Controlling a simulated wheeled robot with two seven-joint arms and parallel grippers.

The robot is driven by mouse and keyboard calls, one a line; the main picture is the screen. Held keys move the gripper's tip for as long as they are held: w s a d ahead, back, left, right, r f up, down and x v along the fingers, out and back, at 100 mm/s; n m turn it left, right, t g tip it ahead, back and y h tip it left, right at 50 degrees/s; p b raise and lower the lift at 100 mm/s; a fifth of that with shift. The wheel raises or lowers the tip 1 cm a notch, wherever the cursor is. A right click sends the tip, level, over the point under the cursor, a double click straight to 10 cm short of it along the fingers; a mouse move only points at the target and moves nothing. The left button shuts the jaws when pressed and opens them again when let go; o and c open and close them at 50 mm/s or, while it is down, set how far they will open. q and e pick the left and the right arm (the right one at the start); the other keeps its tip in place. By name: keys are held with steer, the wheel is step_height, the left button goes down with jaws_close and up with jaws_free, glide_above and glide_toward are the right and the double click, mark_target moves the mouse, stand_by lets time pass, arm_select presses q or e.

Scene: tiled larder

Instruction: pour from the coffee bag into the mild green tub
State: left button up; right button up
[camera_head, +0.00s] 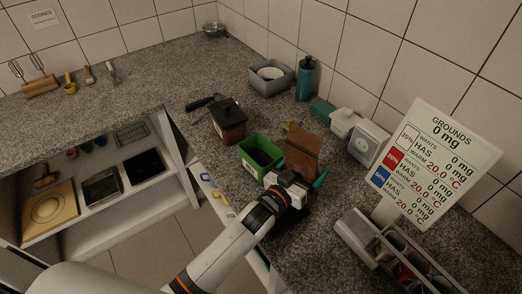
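The mild green tub (246,151) is a small open box on the counter with a white label on its front; its inside looks dark. A brown bag (303,143), which looks like the coffee bag, is just right of the tub, its top above the tub's rim. My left gripper (301,178) is at the bag's lower part, which it hides. Its fingertips are not clear, so I cannot tell whether they are closed on the bag or only around it. I cannot tell whether the bag rests on the counter. My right gripper is not in view.
A dark lidded box (229,124) stands behind the tub. A grey bin (266,81), a teal bottle (305,79) and white devices (367,143) stand along the wall. A sign (433,152) showing grounds at 0 mg stands right, above a metal rack (357,237).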

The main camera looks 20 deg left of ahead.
mark_target(312, 176)
arm_select(q)
steer(key=shift+s+f+m, duration=0.1)
steer(key=shift+f+m, duration=0.15)
steer(key=shift+m, duration=0.55)
steer(key=d+r+p, duration=0.1)
steer(key=s+d+r+p, duration=0.1)
steer(key=d+r+p, duration=0.1)
steer(key=r, duration=0.1)
steer(key=shift+s+d, duration=0.15)
steer(key=shift+s, duration=0.15)
steer(key=shift+s+d+r+p, duration=0.35)
steer(key=shift+d+r+p, duration=0.2)
steer(key=shift+d+p, duration=0.1)
steer(key=shift+w, duration=0.15)
